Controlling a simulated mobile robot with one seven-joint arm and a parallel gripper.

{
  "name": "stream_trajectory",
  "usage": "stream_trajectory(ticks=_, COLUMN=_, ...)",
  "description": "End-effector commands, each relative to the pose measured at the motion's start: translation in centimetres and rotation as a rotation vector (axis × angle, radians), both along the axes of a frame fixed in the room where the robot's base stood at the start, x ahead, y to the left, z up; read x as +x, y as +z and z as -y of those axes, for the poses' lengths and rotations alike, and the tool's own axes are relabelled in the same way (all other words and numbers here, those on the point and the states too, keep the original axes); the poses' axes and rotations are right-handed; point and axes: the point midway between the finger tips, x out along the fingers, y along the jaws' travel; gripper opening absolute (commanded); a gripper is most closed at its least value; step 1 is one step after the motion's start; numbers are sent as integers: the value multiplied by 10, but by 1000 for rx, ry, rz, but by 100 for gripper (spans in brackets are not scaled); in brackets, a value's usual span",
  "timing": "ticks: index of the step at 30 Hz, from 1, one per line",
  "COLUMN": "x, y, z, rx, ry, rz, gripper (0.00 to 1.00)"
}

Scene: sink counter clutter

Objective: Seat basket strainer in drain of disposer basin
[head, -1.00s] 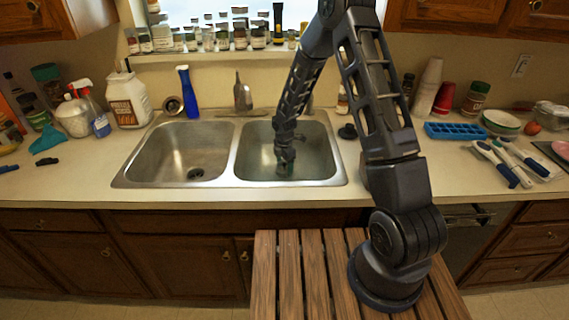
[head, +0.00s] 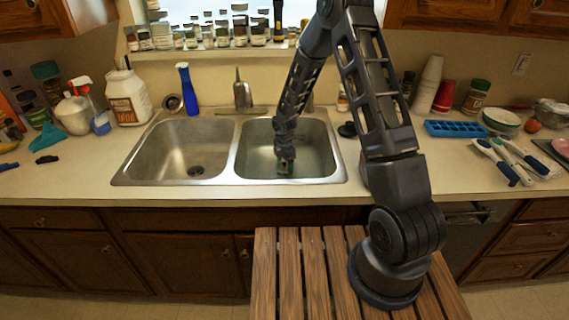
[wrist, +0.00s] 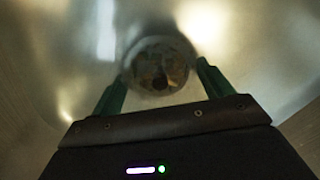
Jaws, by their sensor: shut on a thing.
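My gripper (head: 285,172) reaches down into the right basin (head: 312,158) of the steel double sink, close to its floor. In the wrist view, the green fingertips (wrist: 160,82) stand apart on either side of a round metal piece (wrist: 160,65), which I take to be the basket strainer. My gripper is shut on it. Its inside looks brownish and blurred. The drain under it is hidden by the gripper in the head view, and I cannot tell whether the strainer sits in it. The left basin (head: 160,150) is empty, with its dark drain (head: 196,170) showing.
The faucet (head: 242,92) stands behind the divider. A blue bottle (head: 187,90) and a round metal item (head: 172,103) stand behind the left basin. A dark round item (head: 348,130) lies right of the sink. A blue ice tray (head: 455,129) and utensils (head: 497,160) lie farther right.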

Motion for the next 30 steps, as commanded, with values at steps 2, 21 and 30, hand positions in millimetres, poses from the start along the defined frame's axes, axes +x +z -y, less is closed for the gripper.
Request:
stream_trajectory(ticks=2, x=0, y=-1, z=0, rx=0, ry=0, rz=0, gripper=57)
stream_trajectory(ticks=21, x=0, y=-10, z=0, rx=0, ry=-1, rz=-1, gripper=95)
stream_trajectory(ticks=30, x=0, y=-8, z=0, rx=0, ry=-1, rz=0, gripper=100)
